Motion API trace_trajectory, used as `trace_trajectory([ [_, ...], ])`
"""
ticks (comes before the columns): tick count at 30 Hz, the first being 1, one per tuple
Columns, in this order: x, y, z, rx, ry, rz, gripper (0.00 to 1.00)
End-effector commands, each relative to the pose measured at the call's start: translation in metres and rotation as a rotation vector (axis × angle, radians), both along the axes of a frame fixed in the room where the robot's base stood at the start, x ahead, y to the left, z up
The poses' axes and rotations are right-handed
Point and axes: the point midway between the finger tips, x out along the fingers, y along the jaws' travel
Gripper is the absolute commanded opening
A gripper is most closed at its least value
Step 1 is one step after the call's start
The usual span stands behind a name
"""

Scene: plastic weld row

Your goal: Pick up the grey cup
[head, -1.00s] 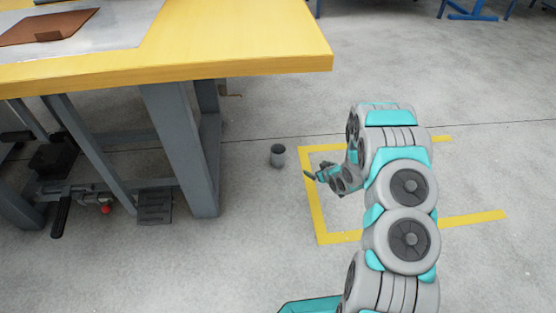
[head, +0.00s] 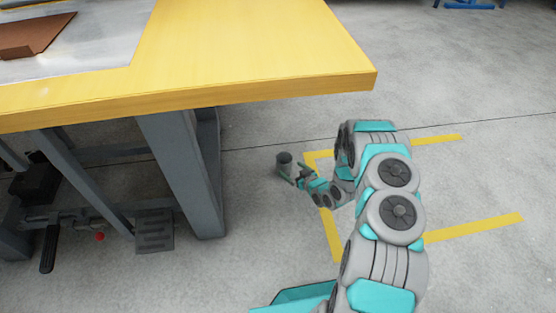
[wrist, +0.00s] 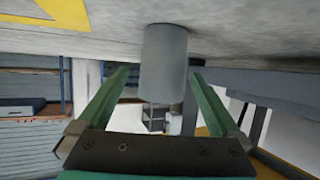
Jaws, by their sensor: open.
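The grey cup (head: 284,161) stands on the concrete floor, just right of the yellow workbench's leg in the head view. My gripper (head: 294,174) is low near the floor, right beside the cup and pointing at it. In the wrist view the cup (wrist: 165,62) appears upside down between the tips of my two green fingers (wrist: 160,82). The fingers are open, with a gap on each side of the cup. I cannot tell exactly how far the cup reaches in between them.
The yellow-topped workbench (head: 250,65) overhangs the floor left of the cup, with a thick grey leg (head: 180,170) close by. A foot pedal (head: 154,230) lies under it. Yellow tape (head: 475,227) marks the floor on the right, where the floor is clear.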

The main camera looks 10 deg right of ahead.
Motion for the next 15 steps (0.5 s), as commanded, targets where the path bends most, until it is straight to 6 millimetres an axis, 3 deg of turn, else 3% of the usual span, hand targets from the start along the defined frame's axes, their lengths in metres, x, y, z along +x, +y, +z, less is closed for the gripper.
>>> trace_trajectory([
  [5,0.001,0.002,-0.002,0.003,-0.001,0.0,1.0],
  [15,0.025,0.013,-0.013,0.003,0.0,0.001,1.0],
])
